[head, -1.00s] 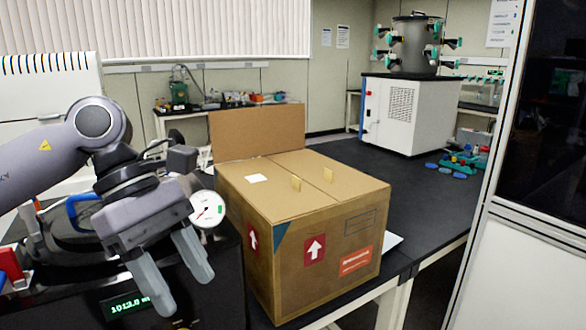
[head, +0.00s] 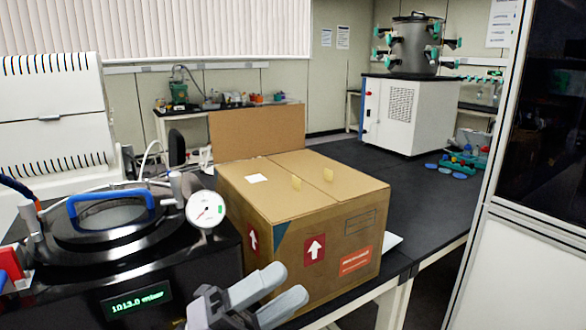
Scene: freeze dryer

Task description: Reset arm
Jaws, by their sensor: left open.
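My left gripper (head: 272,296) is at the bottom middle of the head view. Its two grey fingers point up and to the right, apart and with nothing between them. They appear in front of the lower front face of the cardboard box (head: 330,225); I cannot tell whether they touch it. Most of the left arm is below the picture edge. My right gripper does not show.
A black round-lidded vessel (head: 108,238) with a blue handle (head: 110,200), a dial gauge (head: 206,209) and a green display (head: 136,299) stands at left. A white freeze dryer unit (head: 410,113) stands behind on the black bench (head: 415,190). A glass-doored cabinet (head: 530,250) borders the right.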

